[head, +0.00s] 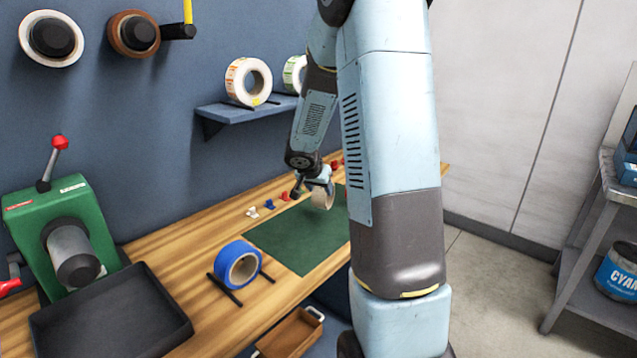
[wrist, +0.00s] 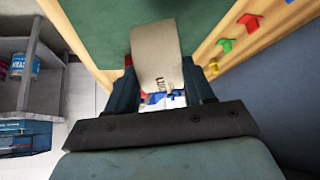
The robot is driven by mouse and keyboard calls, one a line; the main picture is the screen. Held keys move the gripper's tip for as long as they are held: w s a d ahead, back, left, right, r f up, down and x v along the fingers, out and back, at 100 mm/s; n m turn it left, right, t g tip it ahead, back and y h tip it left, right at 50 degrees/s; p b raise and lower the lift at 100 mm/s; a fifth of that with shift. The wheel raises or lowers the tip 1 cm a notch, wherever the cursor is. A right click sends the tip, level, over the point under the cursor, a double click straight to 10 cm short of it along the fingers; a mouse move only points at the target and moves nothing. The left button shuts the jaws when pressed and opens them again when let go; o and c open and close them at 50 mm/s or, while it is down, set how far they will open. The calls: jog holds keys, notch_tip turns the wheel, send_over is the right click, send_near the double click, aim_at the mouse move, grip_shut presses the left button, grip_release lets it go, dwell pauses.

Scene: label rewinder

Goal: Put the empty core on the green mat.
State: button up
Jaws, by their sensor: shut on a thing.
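The empty core (head: 322,199), a tan cardboard ring, is at my gripper (head: 314,184), over the back part of the green mat (head: 290,240). In the wrist view the core (wrist: 156,50) stands between the two dark fingers of my gripper (wrist: 165,88), which is shut on it. Some dark print shows on its side. I cannot tell whether the core touches the mat. My arm hides the mat's right part in the head view.
A blue tape roll (head: 238,264) sits on a dark stand left of the mat. Small coloured clips (head: 268,204) lie along the mat's back edge. The green machine (head: 65,230) and black tray (head: 110,318) are at left. A shelf (head: 240,112) holds label rolls.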

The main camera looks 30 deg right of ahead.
aim_at(319, 198)
jog(key=shift+f, duration=2.35)
jog(key=o, duration=1.5)
jog(key=shift+s+r, duration=0.1)
jog(key=s+a+r+n, duration=0.1)
jog(key=s+a+r, duration=0.3)
jog(key=s+r, duration=0.25)
jog(key=s+a+r+n+y, duration=0.1)
jog(key=s+a+r, duration=0.2)
jog(key=s+r, duration=0.3)
jog(key=s+a+r+n, duration=0.2)
jog(key=s+a+r, duration=0.25)
jog(key=r, duration=0.35)
jog(key=shift+s+a+r+n+t+y, duration=0.15)
jog(key=shift+s+a+r+n+y, duration=0.75)
jog(key=shift+s, duration=1.6)
jog(key=shift+s+a+r+n+t+y, duration=0.3)
jog(key=shift+s+a+n+y, duration=0.35)
jog(key=shift+s+a+n, duration=1.25)
jog(key=shift+s+a+r+n+t+y, duration=0.15)
jog(key=shift+s+a+r+y, duration=0.6)
jog(key=shift+s, duration=2.3)
